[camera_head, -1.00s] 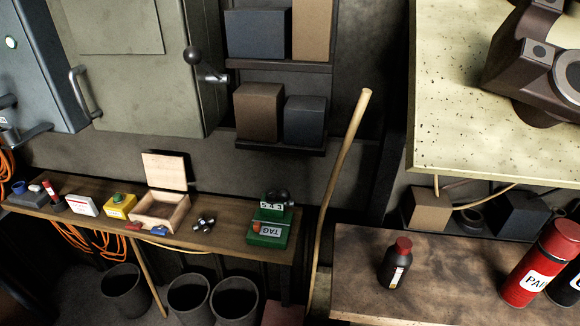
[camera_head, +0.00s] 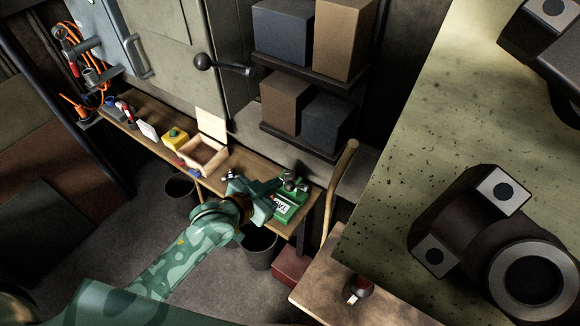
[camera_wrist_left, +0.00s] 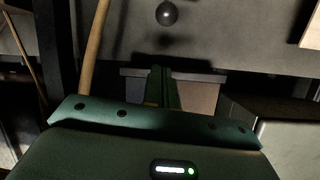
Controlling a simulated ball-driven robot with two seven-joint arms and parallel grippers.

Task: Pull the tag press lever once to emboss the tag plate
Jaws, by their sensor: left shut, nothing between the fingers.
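The green tag press (camera_head: 291,207) stands at the right end of the narrow wooden bench, with a white label reading TAG on its front. Its dark lever parts (camera_head: 292,185) show at the top, partly beside my gripper. My left gripper (camera_head: 278,186) reaches in from the lower left and is shut and empty, its tip close to the upper left of the press; I cannot tell whether it touches. In the left wrist view the closed green fingers (camera_wrist_left: 161,85) point ahead, and a dark ball knob (camera_wrist_left: 167,13) shows beyond them, apart. The tag plate is not clearly visible. My right gripper is out of view.
An open wooden box (camera_head: 208,158) and a yellow button box (camera_head: 175,138) stand left on the bench. Shelves with boxes (camera_head: 327,122) are behind. A wooden pole (camera_head: 338,185) stands just right of the press. A speckled table (camera_head: 405,165) fills the right.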

